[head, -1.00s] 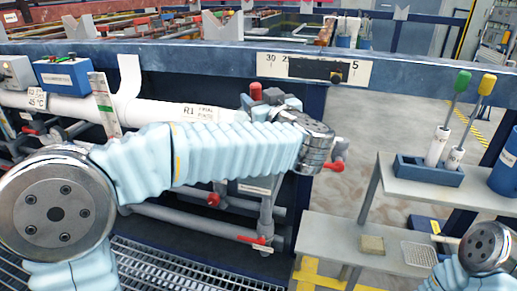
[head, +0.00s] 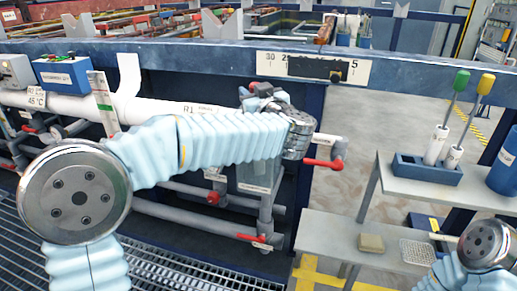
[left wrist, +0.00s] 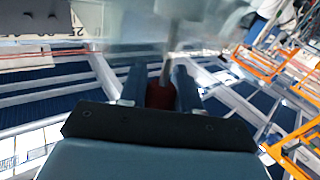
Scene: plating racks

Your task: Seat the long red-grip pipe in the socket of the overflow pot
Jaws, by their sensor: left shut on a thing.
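My left gripper (head: 262,92) is at the end of the arm from the left, in front of the tank's blue front beam. In the left wrist view, its two fingers (left wrist: 161,88) are closed on the red grip (left wrist: 160,96) of the pipe. A thin grey-brown shaft runs up from the grip into a blurred pale area; its far end cannot be made out. In the head view the pipe is hidden by my wrist. A grey box with a small label (head: 258,172), perhaps the overflow pot, stands below my wrist. Its socket cannot be made out. My right gripper is not visible.
A white pipe (head: 62,105) runs along the tank front. A grey elbow with a red handle (head: 322,163) sits right of my wrist. A shelf (head: 440,185) at the right holds a blue rack (head: 428,169) with green and yellow-topped tools. Floor shows between.

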